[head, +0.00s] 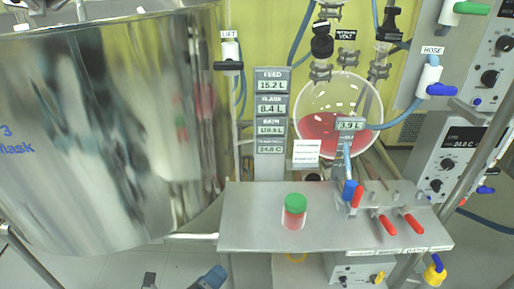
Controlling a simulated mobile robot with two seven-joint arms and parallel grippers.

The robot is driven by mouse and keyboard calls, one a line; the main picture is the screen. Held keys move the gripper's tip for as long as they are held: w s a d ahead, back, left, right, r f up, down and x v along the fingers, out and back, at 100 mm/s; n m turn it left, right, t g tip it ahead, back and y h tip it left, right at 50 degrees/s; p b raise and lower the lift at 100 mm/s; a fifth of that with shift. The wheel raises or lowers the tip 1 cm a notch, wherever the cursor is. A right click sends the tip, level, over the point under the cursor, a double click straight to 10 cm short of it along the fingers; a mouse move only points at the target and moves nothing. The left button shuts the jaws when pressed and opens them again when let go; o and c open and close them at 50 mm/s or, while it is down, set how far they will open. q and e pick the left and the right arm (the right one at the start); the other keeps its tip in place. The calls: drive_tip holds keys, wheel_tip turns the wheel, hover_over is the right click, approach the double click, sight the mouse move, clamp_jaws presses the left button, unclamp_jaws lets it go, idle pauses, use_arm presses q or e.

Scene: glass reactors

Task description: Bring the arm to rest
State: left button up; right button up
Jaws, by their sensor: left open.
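My left gripper (149,280) barely shows at the bottom edge of the head view, left of centre, as a small dark tip over the floor. It is open, and nothing is seen held in it. Most of it is cut off by the frame. It is below the large shiny metal vessel (110,130) and left of the steel shelf (250,222), apart from both in the picture. My right gripper is not in view.
A green-capped jar (294,212) with red contents stands on the shelf. Behind it are a display column (271,125) and a round glass flask (335,112) with red liquid. Red-handled valves (388,225) line the shelf's right. A blue-grey part (210,278) shows at the bottom.

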use_arm(q)
drive_tip(key=s+a+f+n+g+y, duration=0.25)
drive_tip(key=s+a+f+n, duration=0.2)
drive_tip(key=n, duration=0.85)
drive_tip(key=s+a+f+n+g+y, duration=0.1)
drive_tip(key=s+a+f+n+y, duration=0.35)
drive_tip(key=n, duration=0.85)
wheel_tip(320, 180, up, 13)
drive_tip(key=s+n+h+p, duration=0.1)
drive_tip(key=p, duration=1.8)
drive_tip(key=shift+s+r, duration=0.15)
drive_tip(key=shift+s, duration=0.25)
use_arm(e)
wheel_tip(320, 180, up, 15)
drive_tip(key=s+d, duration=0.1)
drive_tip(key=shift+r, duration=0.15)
